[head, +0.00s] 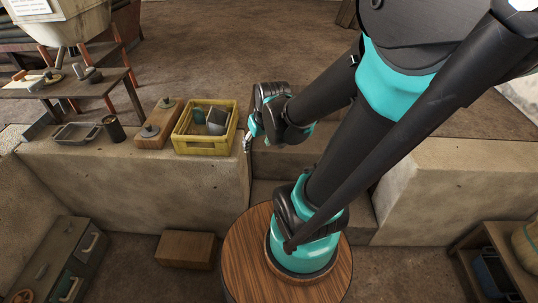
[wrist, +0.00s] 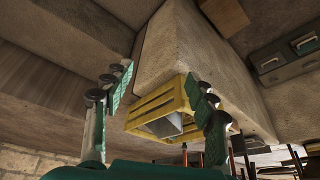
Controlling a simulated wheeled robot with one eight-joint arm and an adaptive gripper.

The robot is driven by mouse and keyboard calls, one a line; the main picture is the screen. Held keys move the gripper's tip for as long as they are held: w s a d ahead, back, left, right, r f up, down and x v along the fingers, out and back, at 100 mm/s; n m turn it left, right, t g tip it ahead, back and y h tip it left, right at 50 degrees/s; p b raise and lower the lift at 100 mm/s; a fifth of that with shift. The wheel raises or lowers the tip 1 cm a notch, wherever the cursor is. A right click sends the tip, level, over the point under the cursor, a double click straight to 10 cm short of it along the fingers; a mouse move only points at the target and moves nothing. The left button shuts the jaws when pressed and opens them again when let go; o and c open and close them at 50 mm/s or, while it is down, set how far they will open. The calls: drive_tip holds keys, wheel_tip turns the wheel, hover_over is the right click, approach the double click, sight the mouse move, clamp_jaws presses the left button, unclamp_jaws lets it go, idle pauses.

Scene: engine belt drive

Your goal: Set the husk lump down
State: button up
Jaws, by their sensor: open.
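My gripper (head: 247,143) hangs just right of the yellow crate (head: 203,147), over the concrete ledge's right end. In the wrist view my gripper (wrist: 162,90) has its fingers wide apart with nothing between them. The yellow crate (wrist: 158,101) shows beyond and between the fingers there, with a grey piece inside. In the head view the crate holds a grey box-like piece (head: 217,121) and a dark green piece (head: 199,115). I cannot make out a husk lump for certain in either view.
The concrete ledge (head: 200,190) also bears a wooden block (head: 153,140) with a grey knob-like piece, a dark cup (head: 113,129) and a shallow metal tray (head: 77,133). A work table (head: 95,88) with small parts stands behind. Concrete steps lie right of the crate.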

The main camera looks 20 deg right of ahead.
drive_tip(key=s+d+f+m+h, duration=0.1)
drive_tip(key=s+d+f+m, duration=0.1)
drive_tip(key=s, duration=0.3)
drive_tip(key=shift+d, duration=0.4)
drive_tip(key=shift+c, duration=0.2)
